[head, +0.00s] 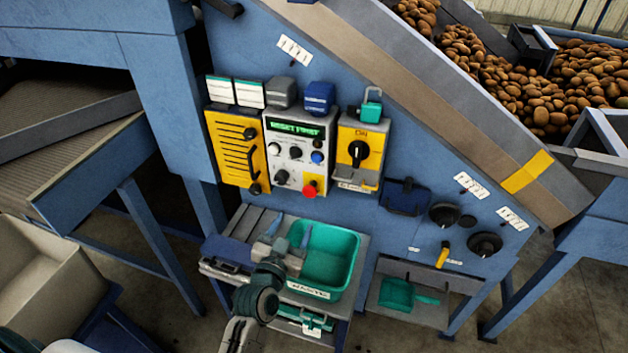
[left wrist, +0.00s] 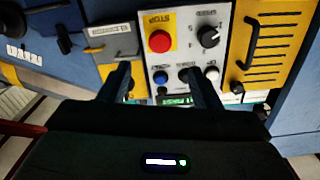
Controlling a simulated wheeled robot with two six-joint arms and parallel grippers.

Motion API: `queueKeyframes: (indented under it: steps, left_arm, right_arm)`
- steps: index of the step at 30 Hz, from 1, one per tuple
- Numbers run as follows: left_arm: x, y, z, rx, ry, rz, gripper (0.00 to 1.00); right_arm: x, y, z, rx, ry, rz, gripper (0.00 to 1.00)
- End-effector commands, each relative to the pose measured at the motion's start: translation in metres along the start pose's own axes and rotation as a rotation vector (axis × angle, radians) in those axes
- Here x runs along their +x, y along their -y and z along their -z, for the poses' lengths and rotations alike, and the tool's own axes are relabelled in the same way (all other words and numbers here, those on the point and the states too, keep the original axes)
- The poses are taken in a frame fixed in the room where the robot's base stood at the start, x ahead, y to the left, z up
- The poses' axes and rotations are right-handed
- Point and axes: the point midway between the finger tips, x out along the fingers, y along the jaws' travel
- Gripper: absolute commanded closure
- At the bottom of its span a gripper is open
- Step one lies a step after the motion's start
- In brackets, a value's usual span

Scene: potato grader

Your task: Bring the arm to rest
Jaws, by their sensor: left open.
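My left arm comes up from the bottom of the head view. Its gripper (head: 289,230) is open with nothing between the fingers, in front of the panel and over the near shelf by the green tray (head: 330,258). In the left wrist view the two dark fingers (left wrist: 158,70) stand apart, pointing at the control box, which shows upside down. The white control box (head: 296,152) has a lit green display, knobs and a red stop button (head: 310,190). My right gripper is in neither view.
A yellow vented box (head: 236,148) and a yellow switch box (head: 359,152) flank the control box. A lower shelf holds a green scoop (head: 397,294). Potatoes (head: 560,85) lie at the upper right. A beige bin (head: 40,275) stands at the lower left.

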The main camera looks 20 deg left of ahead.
Motion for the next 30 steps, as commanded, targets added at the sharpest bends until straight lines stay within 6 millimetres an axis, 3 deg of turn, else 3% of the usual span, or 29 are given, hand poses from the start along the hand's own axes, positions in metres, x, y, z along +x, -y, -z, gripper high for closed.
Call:
queueKeyframes:
  steps: [5, 10, 14, 18, 24, 30]
  left_arm:
    - [-0.002, 0.0, -0.002, 0.001, 0.012, -0.009, 0.43]
    - [-0.026, -0.004, -0.021, -0.003, 0.155, -0.096, 0.43]
    - [-0.069, -0.004, -0.049, -0.014, 0.383, -0.182, 0.43]
    - [-0.125, 0.005, -0.074, -0.03, 0.649, -0.218, 0.43]
    - [-0.186, 0.02, -0.089, -0.047, 0.912, -0.197, 0.43]
    - [-0.233, 0.034, -0.093, -0.055, 1.094, -0.149, 0.43]
  right_arm:
    - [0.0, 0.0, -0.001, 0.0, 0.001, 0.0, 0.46]
    - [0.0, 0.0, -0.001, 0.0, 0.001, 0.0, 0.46]
    - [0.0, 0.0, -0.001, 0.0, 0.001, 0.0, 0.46]
    - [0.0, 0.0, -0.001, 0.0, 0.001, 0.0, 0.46]
    - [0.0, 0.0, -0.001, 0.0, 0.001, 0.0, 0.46]
    - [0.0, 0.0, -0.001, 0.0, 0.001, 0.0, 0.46]
